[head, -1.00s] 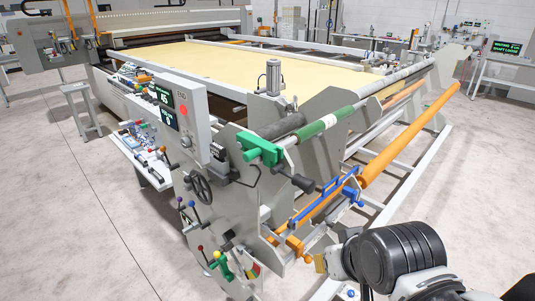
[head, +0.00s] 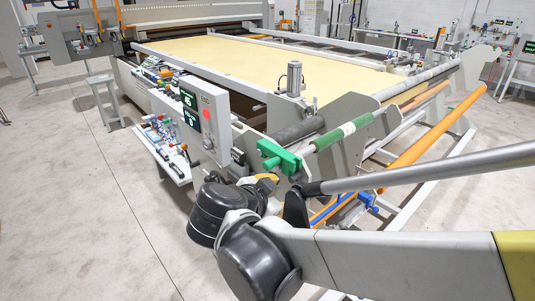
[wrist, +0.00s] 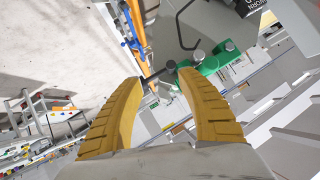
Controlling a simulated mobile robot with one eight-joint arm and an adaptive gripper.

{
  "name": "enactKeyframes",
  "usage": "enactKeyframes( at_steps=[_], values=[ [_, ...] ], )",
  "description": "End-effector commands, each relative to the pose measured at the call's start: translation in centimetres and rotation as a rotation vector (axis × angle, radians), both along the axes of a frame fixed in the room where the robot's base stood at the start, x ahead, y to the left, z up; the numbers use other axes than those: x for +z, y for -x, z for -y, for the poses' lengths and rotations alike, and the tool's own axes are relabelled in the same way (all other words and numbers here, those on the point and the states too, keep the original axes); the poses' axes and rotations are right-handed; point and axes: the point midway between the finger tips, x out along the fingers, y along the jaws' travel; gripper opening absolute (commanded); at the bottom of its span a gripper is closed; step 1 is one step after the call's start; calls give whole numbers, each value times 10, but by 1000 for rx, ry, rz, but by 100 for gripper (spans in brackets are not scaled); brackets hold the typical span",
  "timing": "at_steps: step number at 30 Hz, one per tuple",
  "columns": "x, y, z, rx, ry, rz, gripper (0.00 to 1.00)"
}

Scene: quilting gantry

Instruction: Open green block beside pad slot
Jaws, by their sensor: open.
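The green block (head: 278,158) sits on the side frame of the machine, at the near end of a grey roller with a green sleeve (head: 335,137). In the wrist view the green block (wrist: 212,62) lies beyond my fingertips, right of centre, with dark round knobs and a dark rod pointing left. My gripper (wrist: 166,84) has yellow ribbed fingers spread wide apart with nothing between them. In the head view my gripper (head: 264,179) shows only partly, just below the block, and my arm hides much of the side frame. I cannot make out the pad slot.
A grey control panel (head: 205,122) with green displays stands left of the block. Orange rollers (head: 430,143) and a blue bracket (head: 368,201) lie to the right. A yellow-covered bed (head: 250,75) stretches behind.

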Motion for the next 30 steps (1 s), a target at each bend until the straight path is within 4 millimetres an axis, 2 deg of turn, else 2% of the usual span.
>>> enactKeyframes(
  at_steps=[1,3,6,9,14,24,30],
  values=[
    [11,-7,-23,-23,-27,90,45],
    [22,-11,-45,-59,-72,208,45],
    [31,-14,-66,-88,-125,325,45],
    [34,-16,-74,-100,-153,383,45],
    [29,-30,-66,-107,-161,395,45],
    [11,-84,-32,-108,-160,392,45],
    [6,-101,-22,-105,-161,392,45]
  ],
)
